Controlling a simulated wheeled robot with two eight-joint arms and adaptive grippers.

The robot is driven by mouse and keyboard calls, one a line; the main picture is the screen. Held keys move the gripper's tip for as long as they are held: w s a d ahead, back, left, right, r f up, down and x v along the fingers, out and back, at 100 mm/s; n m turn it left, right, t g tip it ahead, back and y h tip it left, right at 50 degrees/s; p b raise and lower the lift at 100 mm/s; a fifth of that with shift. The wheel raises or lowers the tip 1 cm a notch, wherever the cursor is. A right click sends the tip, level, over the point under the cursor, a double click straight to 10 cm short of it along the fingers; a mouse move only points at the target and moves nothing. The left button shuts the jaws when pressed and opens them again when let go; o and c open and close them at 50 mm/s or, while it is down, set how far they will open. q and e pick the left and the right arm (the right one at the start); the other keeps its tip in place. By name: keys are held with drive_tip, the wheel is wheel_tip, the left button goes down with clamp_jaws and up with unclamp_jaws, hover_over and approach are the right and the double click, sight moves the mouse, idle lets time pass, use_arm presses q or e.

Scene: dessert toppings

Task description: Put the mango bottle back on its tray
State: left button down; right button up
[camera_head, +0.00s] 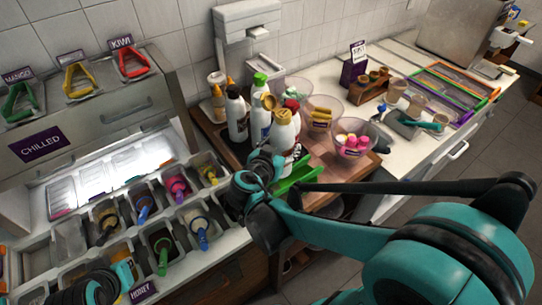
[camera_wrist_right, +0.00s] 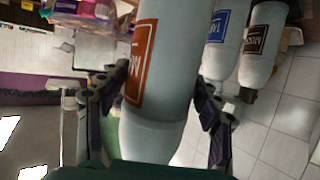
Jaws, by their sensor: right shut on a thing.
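A white bottle with an orange-brown label (camera_wrist_right: 148,60) fills the middle of the right wrist view, between my right gripper's two dark fingers. Its label is only partly legible, so I cannot confirm that it reads mango. My right gripper (camera_head: 262,168) is shut on this bottle at the front of the bottle group. In the head view a white bottle with a pale cap (camera_head: 283,132) stands just above the gripper. I cannot tell whether its base touches the brown wooden tray (camera_head: 213,132). Only a piece of my left arm shows at the bottom left; its jaws do not show.
Other white bottles, one with a black cap (camera_head: 236,115) and one with a green cap (camera_head: 260,118), stand close behind. Clear bowls (camera_head: 354,150) stand to the right. A green piece (camera_head: 297,177) lies beside the gripper. Chilled topping bins (camera_head: 160,243) fill the left.

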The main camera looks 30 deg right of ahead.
drive_tip(key=w+a+f+b, duration=0.1)
drive_tip(key=w+f+b, duration=0.5)
drive_tip(key=w+f, duration=0.4)
drive_tip(key=shift+w+a+f, duration=0.3)
drive_tip(key=shift+w, duration=0.3)
drive_tip(key=o, duration=1.1)
drive_tip(key=shift+o, duration=0.3)
drive_tip(key=shift+s, duration=0.1)
